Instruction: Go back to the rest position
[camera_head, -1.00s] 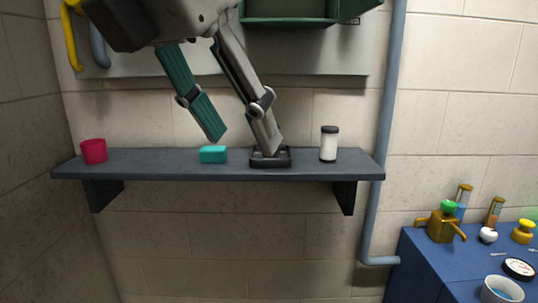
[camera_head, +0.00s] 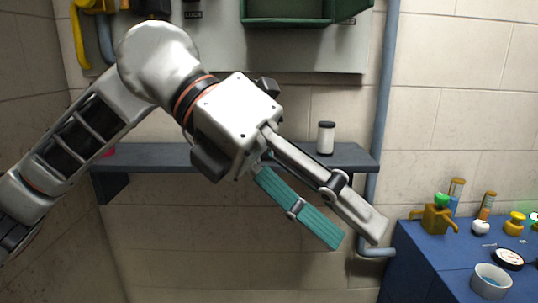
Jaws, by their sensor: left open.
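My left gripper (camera_head: 355,235) is open, with one teal finger and one grey finger spread apart and nothing between them. It hangs in front of and below the right part of the dark wall shelf (camera_head: 345,160), pointing down and right. My left arm comes in from the left and crosses in front of the shelf. My right gripper is not in view.
A white jar with a dark lid (camera_head: 326,138) stands at the shelf's right end. A sliver of a red cup (camera_head: 109,152) shows behind my arm. A blue pipe (camera_head: 384,110) runs down the wall. A blue cabinet (camera_head: 415,262) at the right holds a brass valve-like object (camera_head: 436,219), a white bowl (camera_head: 491,281) and a dial gauge (camera_head: 507,259).

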